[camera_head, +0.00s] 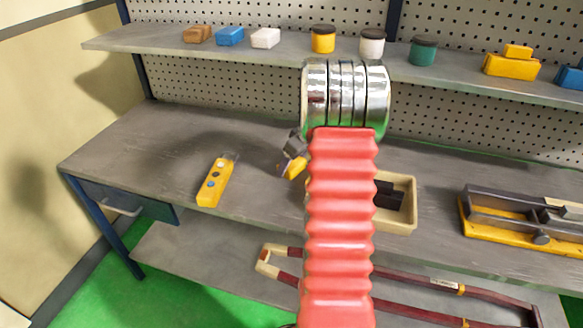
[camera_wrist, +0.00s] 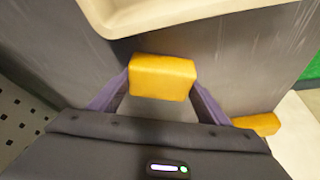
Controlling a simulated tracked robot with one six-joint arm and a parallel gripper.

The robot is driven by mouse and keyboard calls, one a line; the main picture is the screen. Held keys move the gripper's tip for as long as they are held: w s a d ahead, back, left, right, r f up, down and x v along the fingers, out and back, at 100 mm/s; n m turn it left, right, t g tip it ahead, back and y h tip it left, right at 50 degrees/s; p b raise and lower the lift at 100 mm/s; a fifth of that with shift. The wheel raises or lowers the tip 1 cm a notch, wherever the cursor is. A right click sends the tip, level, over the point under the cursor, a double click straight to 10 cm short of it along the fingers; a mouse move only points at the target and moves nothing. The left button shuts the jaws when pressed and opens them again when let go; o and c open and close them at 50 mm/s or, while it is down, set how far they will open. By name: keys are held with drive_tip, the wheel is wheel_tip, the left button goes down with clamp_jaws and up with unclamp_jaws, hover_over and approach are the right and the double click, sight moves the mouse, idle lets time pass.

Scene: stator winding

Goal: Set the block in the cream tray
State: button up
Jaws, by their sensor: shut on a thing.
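My gripper (camera_head: 293,146) shows left of my red arm in the head view, mostly hidden behind it. In the wrist view its two fingers (camera_wrist: 160,88) are shut on a yellow block (camera_wrist: 162,74). The block also shows small in the head view (camera_head: 293,168). The cream tray (camera_head: 411,218) sits on the bench just right of my arm, which hides its left part. Dark pieces lie inside it. The tray's rim (camera_wrist: 135,24) crosses the top of the wrist view, and the block is outside it. The block's height above the bench is unclear.
A yellow control box (camera_head: 213,185) lies on the bench to the left. A yellow-based fixture (camera_head: 520,222) stands at the right. A shelf (camera_head: 275,46) with blocks and jars spans the back. The bench between control box and gripper is clear.

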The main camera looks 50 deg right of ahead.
sight(292, 162)
drive_tip(key=shift+r, duration=0.1)
drive_tip(key=shift+c, duration=0.3)
wheel_tip(292, 162, up, 10)
drive_tip(key=shift+f, duration=0.1)
idle(0.7)
